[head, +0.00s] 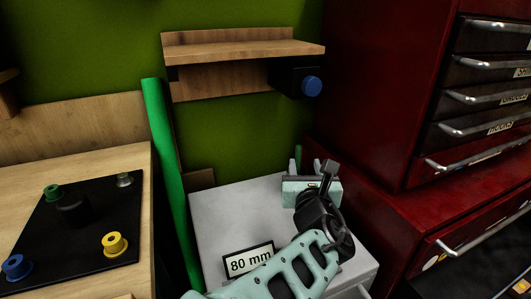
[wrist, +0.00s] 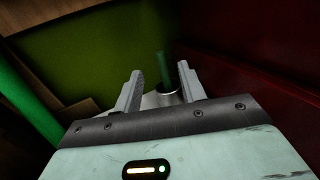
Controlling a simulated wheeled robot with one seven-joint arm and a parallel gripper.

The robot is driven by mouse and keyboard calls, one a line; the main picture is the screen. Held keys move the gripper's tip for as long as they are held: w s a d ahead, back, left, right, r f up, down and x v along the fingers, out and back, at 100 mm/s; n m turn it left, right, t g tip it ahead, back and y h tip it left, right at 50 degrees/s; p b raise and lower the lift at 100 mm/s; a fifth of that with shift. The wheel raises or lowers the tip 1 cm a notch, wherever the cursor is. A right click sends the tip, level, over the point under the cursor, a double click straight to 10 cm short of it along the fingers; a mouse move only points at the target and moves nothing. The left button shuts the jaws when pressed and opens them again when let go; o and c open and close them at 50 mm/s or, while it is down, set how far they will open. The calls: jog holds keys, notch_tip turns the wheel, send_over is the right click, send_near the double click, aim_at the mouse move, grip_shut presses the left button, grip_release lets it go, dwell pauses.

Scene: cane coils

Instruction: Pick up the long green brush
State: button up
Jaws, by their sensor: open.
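A dark green upright stick (wrist: 164,66), which looks like the brush handle, stands in a round, shiny metal cup (wrist: 170,95) in the wrist view. Its lower end is hidden inside the cup. My gripper (wrist: 160,70) is open, and the stick shows between its two grey fingers, a little right of the middle. I cannot tell how far beyond the fingertips it stands. In the head view, my gripper (head: 305,166) is over the far right part of a grey surface, and a small green upright piece (head: 298,154) shows just behind it.
A bright green pole (head: 166,180) stands left of the grey cabinet (head: 222,205), which bears an "80 mm" sign (head: 249,260). A wooden shelf (head: 240,49) hangs on the green wall behind. A dark red drawer cabinet (head: 372,110) stands close on the right.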

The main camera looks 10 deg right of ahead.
aim_at(299, 150)
jog(key=w, duration=0.4)
jog(key=w+d+f+b, duration=0.1)
jog(key=w, duration=0.3)
jog(key=w+d+b, duration=0.1)
jog(key=w, duration=0.3)
jog(key=shift+w+d+f, duration=0.2)
jog(key=shift+w+f, duration=0.05)
jog(key=shift+w, duration=0.1)
grip_shut()
